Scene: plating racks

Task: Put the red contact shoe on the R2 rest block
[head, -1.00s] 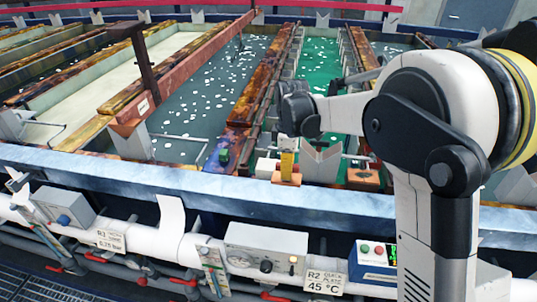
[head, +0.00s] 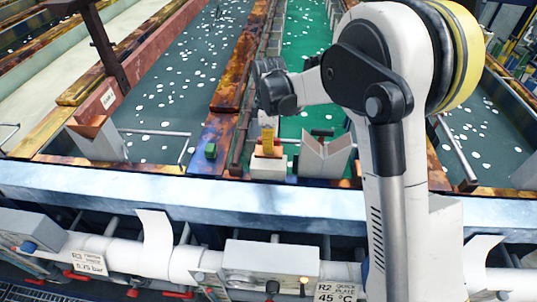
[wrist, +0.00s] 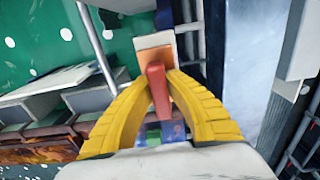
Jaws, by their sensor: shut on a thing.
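My gripper (head: 268,140) has yellow fingers and points down above the near end rail of the tanks. In the wrist view, its fingers (wrist: 155,80) are shut on the red contact shoe (wrist: 157,90), a narrow red piece between the tips. A pale block with an orange top (wrist: 153,42) lies right at the shoe's end. The head view shows this small block (head: 268,168) directly under the fingertips. I cannot tell whether the shoe touches it, and no label on the block is readable. The shoe is mostly hidden in the head view.
A green piece (head: 210,151) sits on the rail left of the gripper. A pale V-shaped bracket (head: 325,157) stands close on the right. Green liquid (head: 310,60) lies behind.

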